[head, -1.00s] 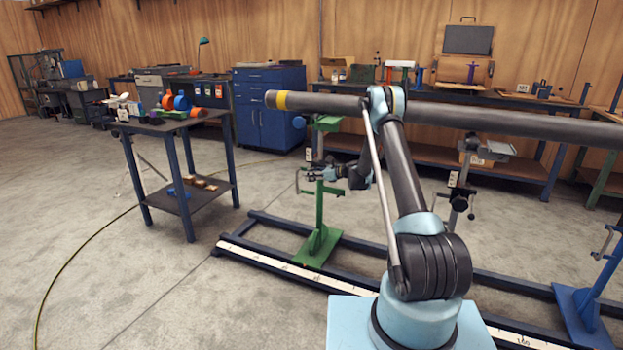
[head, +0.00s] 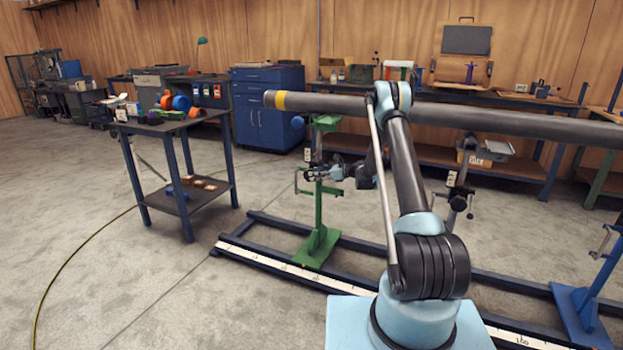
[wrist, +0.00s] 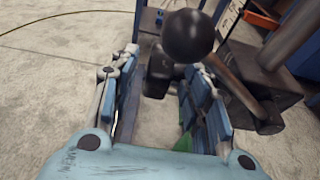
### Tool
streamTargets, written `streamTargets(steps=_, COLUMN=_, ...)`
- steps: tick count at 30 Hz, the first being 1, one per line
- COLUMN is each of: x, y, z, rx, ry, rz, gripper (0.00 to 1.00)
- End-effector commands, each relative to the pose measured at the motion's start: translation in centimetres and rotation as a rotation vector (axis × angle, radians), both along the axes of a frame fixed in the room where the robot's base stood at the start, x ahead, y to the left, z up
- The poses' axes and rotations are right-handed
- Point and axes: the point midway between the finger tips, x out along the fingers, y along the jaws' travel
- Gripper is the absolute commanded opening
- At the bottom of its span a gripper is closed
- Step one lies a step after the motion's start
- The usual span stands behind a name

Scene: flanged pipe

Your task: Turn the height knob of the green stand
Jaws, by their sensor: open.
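The green stand (head: 319,212) stands on the dark rail frame under the grey pipe (head: 450,115). A thin crank-like handle (head: 297,183) shows on its left side. My gripper (head: 316,173) is at mid-height of the stand, beside its post, and partly covers it. In the wrist view my gripper (wrist: 161,68) is open, with its blue-padded fingers apart. A black ball-ended knob (wrist: 187,36) shows at the fingertips, and a dark block-like part (wrist: 158,72) lies between them. I cannot tell whether the fingers touch either. A bit of green (wrist: 184,143) shows low between the fingers.
A small table (head: 190,122) with coloured parts stands to the left. A blue stand (head: 590,290) is at the right, and a grey stand (head: 459,195) is behind my arm. The pipe runs above my gripper. The floor at front left is open, crossed by a cable.

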Motion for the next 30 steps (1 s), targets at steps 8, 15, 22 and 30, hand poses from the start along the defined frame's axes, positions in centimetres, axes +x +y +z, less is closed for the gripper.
streamTargets(steps=8, x=-1.7, y=-4.7, z=1.3, rx=0.000, ry=0.001, rz=-0.001, gripper=0.43)
streamTargets(steps=15, x=-2.4, y=-6.7, z=1.9, rx=0.000, ry=0.000, rz=0.000, gripper=0.43)
streamTargets(steps=22, x=-2.5, y=-7.0, z=2.0, rx=0.000, ry=0.000, rz=0.001, gripper=0.43)
streamTargets(steps=30, x=-2.6, y=-7.7, z=1.4, rx=0.028, ry=-0.006, rz=0.000, gripper=0.43)
